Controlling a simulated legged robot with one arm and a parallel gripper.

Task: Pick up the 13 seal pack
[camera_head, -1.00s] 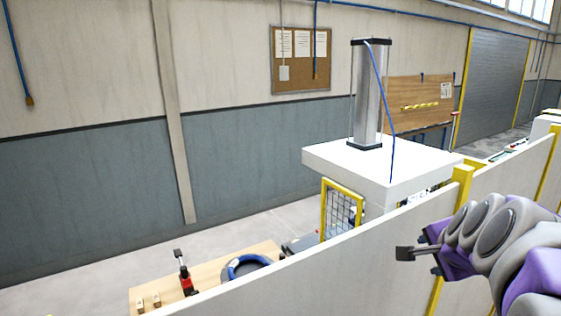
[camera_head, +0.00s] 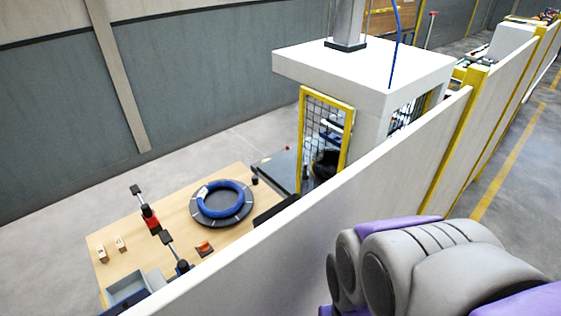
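Two small beige blocks, the left one (camera_head: 102,254) and the right one (camera_head: 121,244), lie on the left end of the wooden table (camera_head: 170,215). They look like small packs, but no number or label is readable, so I cannot tell which one is the 13 seal pack. My gripper is not in view. Only grey and purple links of my arm show at the lower right, on the near side of the white partition, far from the blocks.
The white partition (camera_head: 290,250) stands between me and the table. On the table are a blue coil (camera_head: 237,190) on a dark round plate, a red-and-black tool (camera_head: 149,216), an orange item (camera_head: 204,248) and a grey-blue bin (camera_head: 127,288). A white machine (camera_head: 365,72) stands behind.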

